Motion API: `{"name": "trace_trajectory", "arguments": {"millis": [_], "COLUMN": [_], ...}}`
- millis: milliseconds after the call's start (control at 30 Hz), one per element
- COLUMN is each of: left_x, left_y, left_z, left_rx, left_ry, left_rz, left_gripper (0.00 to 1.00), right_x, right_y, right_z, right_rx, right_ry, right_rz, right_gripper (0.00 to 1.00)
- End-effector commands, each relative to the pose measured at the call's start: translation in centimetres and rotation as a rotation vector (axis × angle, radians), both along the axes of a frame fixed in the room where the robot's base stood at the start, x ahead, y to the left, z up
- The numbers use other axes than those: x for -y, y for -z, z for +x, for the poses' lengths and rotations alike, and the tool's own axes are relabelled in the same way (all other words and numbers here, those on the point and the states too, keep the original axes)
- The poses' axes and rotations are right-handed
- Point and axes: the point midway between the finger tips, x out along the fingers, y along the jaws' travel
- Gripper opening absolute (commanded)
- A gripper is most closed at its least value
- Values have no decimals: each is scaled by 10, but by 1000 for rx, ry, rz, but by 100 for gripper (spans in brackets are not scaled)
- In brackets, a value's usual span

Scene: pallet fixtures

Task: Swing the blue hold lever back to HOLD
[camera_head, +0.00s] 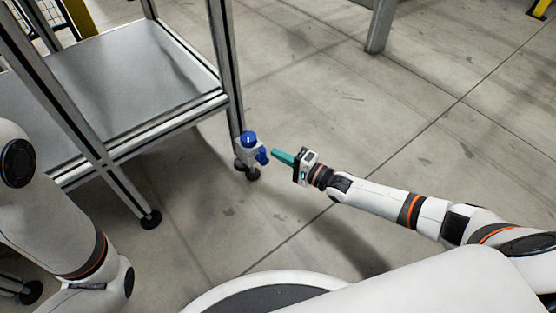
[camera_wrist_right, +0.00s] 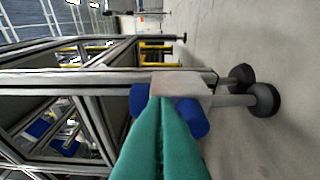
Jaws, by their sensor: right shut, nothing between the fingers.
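A small pale fixture (camera_head: 245,154) is mounted on the front post of the metal frame. It has a round blue cap (camera_head: 248,138) on top and a blue lever-like part (camera_head: 262,157) sticking out on the right side. In the right wrist view the blue cap (camera_wrist_right: 139,100) and the lever part (camera_wrist_right: 193,117) show on either side of my fingers. My right gripper (camera_head: 274,152), with green fingers, is shut and empty, its tips just right of the lever part. I cannot tell whether they touch. No HOLD marking is readable. My left gripper is out of view.
The metal frame with a grey shelf (camera_head: 130,80) stands at the left, its post foot (camera_head: 252,174) below the fixture. Another grey post (camera_head: 381,25) stands at the back. The concrete floor (camera_head: 350,120) to the right is clear.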

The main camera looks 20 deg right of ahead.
Motion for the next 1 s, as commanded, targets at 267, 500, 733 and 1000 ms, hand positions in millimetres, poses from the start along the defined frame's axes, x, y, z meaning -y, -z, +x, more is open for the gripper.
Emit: {"name": "trace_trajectory", "arguments": {"millis": [267,500,733,1000], "left_x": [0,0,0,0], "left_y": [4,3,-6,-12], "left_z": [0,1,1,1], "left_rx": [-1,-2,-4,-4], "left_ry": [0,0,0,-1], "left_rz": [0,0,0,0], "left_gripper": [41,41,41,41], "right_x": [-8,-8,-9,-10], "right_y": [0,0,-3,-3], "right_z": [1,0,0,0], "right_rx": [-1,0,28,55], "right_ry": [0,0,0,1], "right_rz": [0,-4,-83,-156], "right_gripper": [0,0,0,0]}}
